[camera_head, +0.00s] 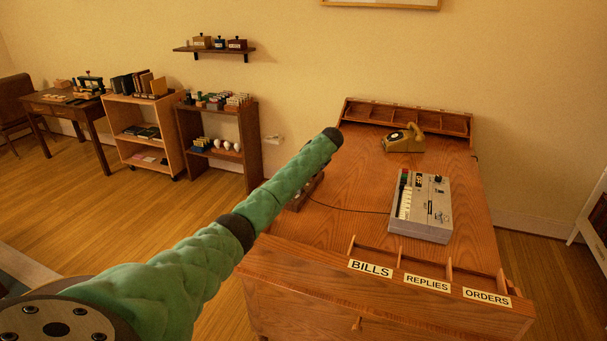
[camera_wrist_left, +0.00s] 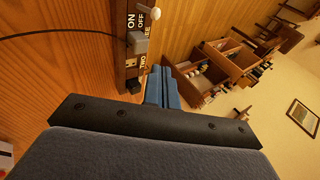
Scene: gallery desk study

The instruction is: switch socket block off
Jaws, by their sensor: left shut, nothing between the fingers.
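The socket block (camera_head: 307,192) is a dark wooden strip on the left edge of the desk, mostly hidden behind my left arm in the head view. In the left wrist view the socket block (camera_wrist_left: 121,45) shows ON and OFF labels, a pale-tipped switch lever (camera_wrist_left: 148,12) at the top edge and a grey plug (camera_wrist_left: 140,43). I cannot tell for sure which way the lever is set. My left gripper (camera_wrist_left: 162,88) is shut and empty, its blue fingertips just beside the block's lower end in that view. The head view hides its fingers. My right gripper is not in view.
A dark cable runs from the block to a grey machine (camera_head: 421,208) on the desk (camera_head: 345,235). BILLS, REPLIES and ORDERS compartments line the front. Shelves (camera_head: 222,137) stand left, beyond open floor.

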